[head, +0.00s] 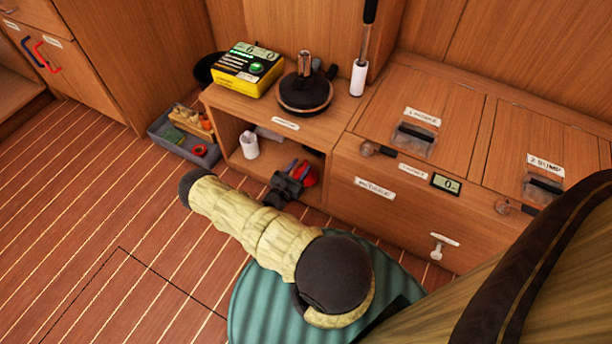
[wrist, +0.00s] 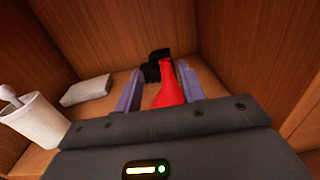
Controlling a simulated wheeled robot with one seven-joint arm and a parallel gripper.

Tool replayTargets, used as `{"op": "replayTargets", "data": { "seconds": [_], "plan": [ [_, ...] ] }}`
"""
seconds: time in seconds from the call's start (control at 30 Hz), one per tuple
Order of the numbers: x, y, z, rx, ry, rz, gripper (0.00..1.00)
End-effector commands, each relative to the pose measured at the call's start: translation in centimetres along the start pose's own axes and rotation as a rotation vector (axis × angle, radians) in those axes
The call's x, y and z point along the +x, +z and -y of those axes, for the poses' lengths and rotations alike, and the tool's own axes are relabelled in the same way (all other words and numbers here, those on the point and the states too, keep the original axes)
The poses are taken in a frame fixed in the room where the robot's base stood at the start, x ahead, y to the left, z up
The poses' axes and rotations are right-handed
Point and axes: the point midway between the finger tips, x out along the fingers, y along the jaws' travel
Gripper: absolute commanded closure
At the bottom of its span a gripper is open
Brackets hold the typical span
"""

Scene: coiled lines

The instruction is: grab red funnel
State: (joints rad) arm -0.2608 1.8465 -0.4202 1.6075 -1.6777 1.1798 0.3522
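The red funnel (head: 309,176) is in the open shelf of the low cabinet, at its right side. It also shows in the wrist view (wrist: 171,92), lying with its narrow part pointing away from me. My gripper (head: 297,169) reaches into the shelf opening beside the funnel. In the wrist view my gripper (wrist: 160,70) has its two bluish fingers apart, with the funnel between them. The funnel lies close to the right finger, and a gap shows at the left finger. Whether they touch cannot be told. The funnel's near part is hidden by the gripper body.
A white cup (wrist: 36,120) with something standing in it and a pale flat block (wrist: 87,90) are left on the shelf. A black object (wrist: 157,64) lies behind the funnel. The shelf (head: 233,158) has wooden walls close around. A grey bin (head: 206,159) stands left outside.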

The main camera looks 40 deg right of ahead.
Motion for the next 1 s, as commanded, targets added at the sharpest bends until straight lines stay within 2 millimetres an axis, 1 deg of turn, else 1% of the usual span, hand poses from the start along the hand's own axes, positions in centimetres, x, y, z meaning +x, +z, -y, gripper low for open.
{"op": "replayTargets", "data": {
  "seconds": [0.27,0.37,0.47,0.6,0.77,0.87,1.0],
  "plan": [
    [0.1,0.1,0.0,0.000,0.000,0.000,0.60],
    [0.4,-0.1,0.1,0.000,-0.001,0.000,0.60],
    [1.2,-0.4,0.3,-0.001,-0.003,0.001,0.60],
    [2.9,-0.7,0.8,0.001,-0.003,0.000,0.60],
    [4.8,-0.5,0.8,0.002,-0.003,0.001,0.60],
    [5.2,-0.3,0.8,0.000,0.000,0.001,0.60],
    [5.2,-0.2,0.7,0.000,0.000,0.001,0.60]
  ]
}}
